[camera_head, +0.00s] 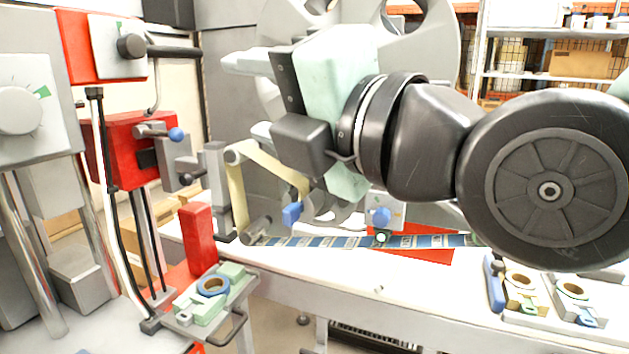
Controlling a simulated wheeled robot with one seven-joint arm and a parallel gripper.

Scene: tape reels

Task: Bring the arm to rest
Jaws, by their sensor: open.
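My arm reaches in from the right edge, dark and rounded, and its pale green wrist hangs over the table (400,287) in the upper middle. My gripper (243,96) points left, with its fingers apart and nothing seen between them. It is in front of the grey machine with the large wheel (440,40), and I cannot tell the gap between them. The arm hides part of the machine and the back of the table.
A blue-rimmed reel (213,286) sits on a pale green holder at the lower left, near a red block (198,238). Two reels (521,280) (573,289) sit in holders at the right. A blue patterned strip (340,241) runs along the table's back. The table's front middle is mostly clear.

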